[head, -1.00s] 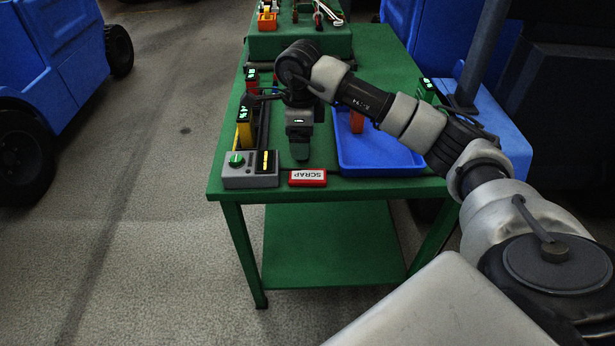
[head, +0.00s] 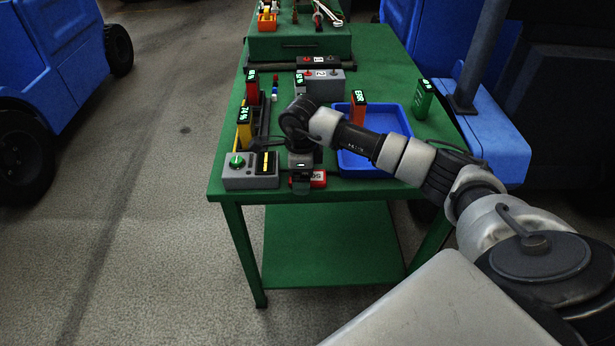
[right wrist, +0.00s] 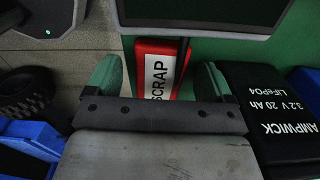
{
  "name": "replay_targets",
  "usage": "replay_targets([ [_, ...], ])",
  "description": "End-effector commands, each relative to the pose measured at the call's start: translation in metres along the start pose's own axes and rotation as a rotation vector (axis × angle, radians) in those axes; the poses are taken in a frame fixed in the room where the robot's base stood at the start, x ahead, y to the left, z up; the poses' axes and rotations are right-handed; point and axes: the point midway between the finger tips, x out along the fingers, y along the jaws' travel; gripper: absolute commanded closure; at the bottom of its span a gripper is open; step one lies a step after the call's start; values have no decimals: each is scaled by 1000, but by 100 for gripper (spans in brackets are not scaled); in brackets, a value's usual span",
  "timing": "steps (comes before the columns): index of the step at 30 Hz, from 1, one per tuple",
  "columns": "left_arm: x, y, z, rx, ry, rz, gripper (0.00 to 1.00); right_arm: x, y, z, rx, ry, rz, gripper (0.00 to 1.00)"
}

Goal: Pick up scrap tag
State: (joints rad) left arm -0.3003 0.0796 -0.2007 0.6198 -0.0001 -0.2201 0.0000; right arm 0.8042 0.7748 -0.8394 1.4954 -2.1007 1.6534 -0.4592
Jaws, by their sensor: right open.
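The scrap tag (head: 319,180) is a red block with a white label. It lies near the front edge of the green table, partly hidden by my right gripper (head: 301,187) in the head view. In the right wrist view the scrap tag (right wrist: 160,66), lettered "SCRAP", shows between the two green-padded fingers of my right gripper (right wrist: 158,82). The fingers are open, one on each side of the tag, with gaps between. I cannot tell how far above the table they are. My left gripper is not in view.
A grey box with a green knob (head: 248,172) stands left of the tag. A black "AMPWICK" cell (right wrist: 283,115) is close to the right finger in the wrist view.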

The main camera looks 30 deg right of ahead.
Motion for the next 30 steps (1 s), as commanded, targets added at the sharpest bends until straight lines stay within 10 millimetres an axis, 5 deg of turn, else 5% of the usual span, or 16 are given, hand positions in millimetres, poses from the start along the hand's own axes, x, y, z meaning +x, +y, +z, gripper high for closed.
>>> replay_targets([
  [3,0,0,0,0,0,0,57,0,0,0,0,0,0,20],
  [13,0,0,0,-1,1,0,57,-1,0,0,0,0,0,71],
  [23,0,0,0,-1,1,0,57,-4,-1,0,0,-2,-1,71],
  [30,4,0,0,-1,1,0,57,-32,-1,0,0,-3,-4,71],
])
